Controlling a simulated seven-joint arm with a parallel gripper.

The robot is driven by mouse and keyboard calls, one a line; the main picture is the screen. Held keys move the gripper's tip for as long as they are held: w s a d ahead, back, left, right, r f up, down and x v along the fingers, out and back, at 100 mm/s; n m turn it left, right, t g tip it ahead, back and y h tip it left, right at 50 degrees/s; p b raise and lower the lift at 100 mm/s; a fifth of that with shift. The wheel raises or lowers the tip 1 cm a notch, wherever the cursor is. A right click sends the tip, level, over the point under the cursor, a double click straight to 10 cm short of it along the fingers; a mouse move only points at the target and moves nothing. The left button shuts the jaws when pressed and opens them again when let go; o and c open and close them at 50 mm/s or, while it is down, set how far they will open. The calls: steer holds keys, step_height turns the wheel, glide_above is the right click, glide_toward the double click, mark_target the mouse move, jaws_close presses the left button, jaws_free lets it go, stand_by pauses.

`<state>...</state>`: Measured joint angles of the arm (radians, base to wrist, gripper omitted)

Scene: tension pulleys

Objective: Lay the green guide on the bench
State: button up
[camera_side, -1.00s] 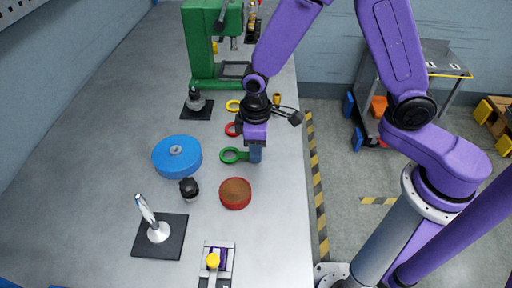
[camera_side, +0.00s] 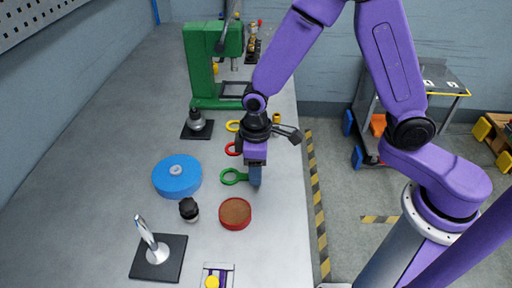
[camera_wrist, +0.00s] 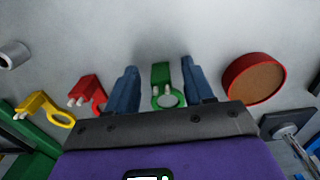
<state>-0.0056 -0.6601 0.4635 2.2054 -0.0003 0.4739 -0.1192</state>
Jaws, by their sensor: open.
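The green guide (camera_side: 233,177), a ring with a block-like end, appears to lie flat on the bench (camera_side: 90,190). In the wrist view the green guide (camera_wrist: 161,72) shows its block end, its ring and two pale pins. My gripper (camera_side: 255,182) is low over the bench at the guide's block end. In the wrist view my gripper (camera_wrist: 159,68) is open, with one blue finger on each side of the guide and a visible gap on both sides. The fingers hide part of the block end in the side view.
A red guide (camera_side: 232,149) and a yellow guide (camera_side: 232,127) lie farther back. A red round tin (camera_side: 235,213) is close in front. A blue disc (camera_side: 177,176) and black knob (camera_side: 189,209) are to the left. A green press (camera_side: 199,65) stands behind.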

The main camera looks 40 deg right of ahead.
step_height(320, 180, up, 11)
steer(key=shift+r, duration=0.2)
steer(key=s+d+n, duration=0.1)
steer(key=s+d, duration=0.5)
steer(key=s, duration=0.4)
steer(key=s+d+r+n, duration=0.1)
steer(key=s+d+n, duration=0.1)
steer(key=s+d, duration=0.5)
steer(key=s, duration=0.3)
steer(key=shift+s+d+r+n, duration=0.15)
steer(key=shift+s+r+n, duration=0.1)
steer(key=shift+s+n, duration=0.1)
